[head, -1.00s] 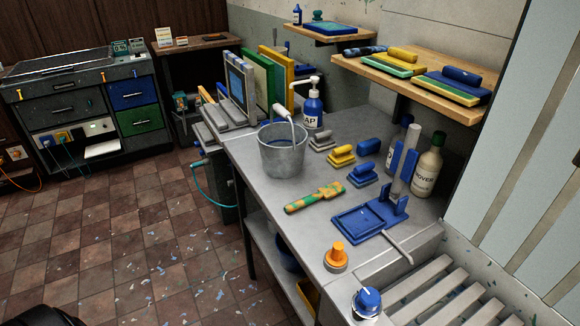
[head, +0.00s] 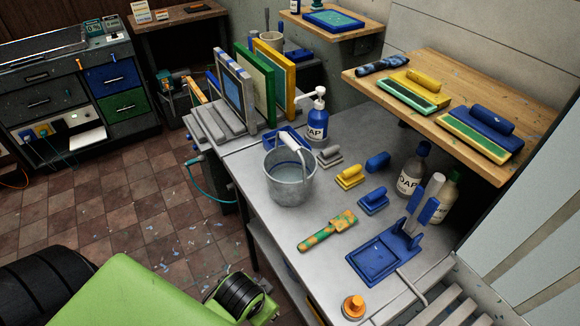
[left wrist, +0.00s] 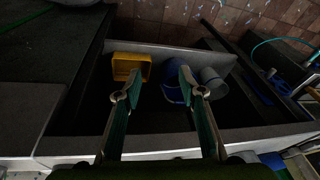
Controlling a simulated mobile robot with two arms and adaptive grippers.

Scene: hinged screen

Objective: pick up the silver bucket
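The silver bucket (head: 290,178) stands upright on the grey worktop in the head view, with its white-gripped handle (head: 296,146) tipped up across the rim. Nothing holds it. My left gripper (left wrist: 160,76) shows only in the left wrist view, with its two fingers spread apart and nothing between them. It points down over a dark lower space holding a yellow bin (left wrist: 131,67), a blue bucket (left wrist: 172,88) and a grey cylindrical thing (left wrist: 213,80). I cannot tell whether that grey thing is another bucket. My right gripper is in neither current view.
A soap bottle (head: 317,124) and a blue tray (head: 284,138) stand close behind the bucket. Upright screens (head: 258,82) stand at the back left. Blocks, an orange-green handled tool (head: 327,231) and a blue stand (head: 383,256) lie to the right. A wooden shelf (head: 450,92) overhangs the right side.

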